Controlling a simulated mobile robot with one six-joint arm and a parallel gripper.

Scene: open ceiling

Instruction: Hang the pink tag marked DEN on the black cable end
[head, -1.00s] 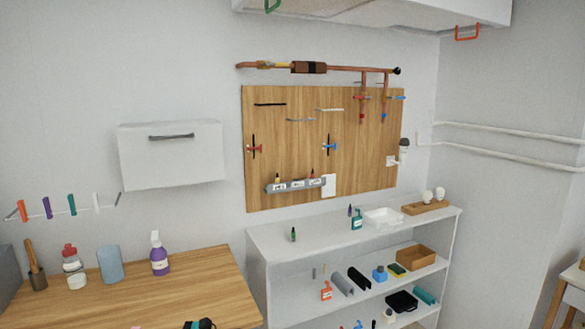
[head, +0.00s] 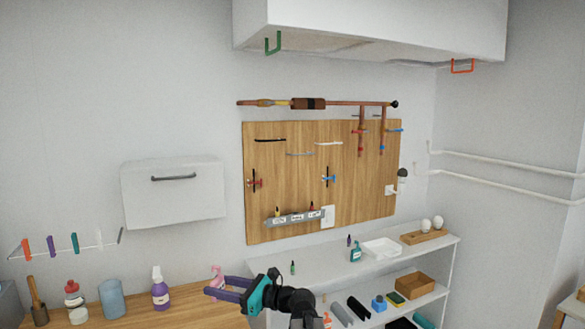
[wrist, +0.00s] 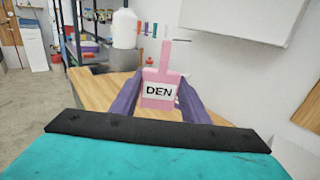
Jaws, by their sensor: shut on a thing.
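The pink tag marked DEN (wrist: 159,76) is held between the purple fingers of my gripper (wrist: 158,98). Its label faces the wrist camera and its narrow stem points up. In the head view my gripper (head: 215,285) is low in the middle, over the right end of the wooden bench. The pink tag (head: 217,273) shows at its fingertips. A thin black piece (head: 270,140), which looks like the black cable end, sticks out at the upper left of the wooden board. It is above and to the right of my gripper, well apart from the tag.
Grey (head: 300,153) and white (head: 329,143) cable ends sit right of the black one. A grey labelled rail (head: 295,219) is lower on the board (head: 290,190). A wall cabinet (head: 172,195) hangs left. A purple bottle (head: 160,292) stands on the bench.

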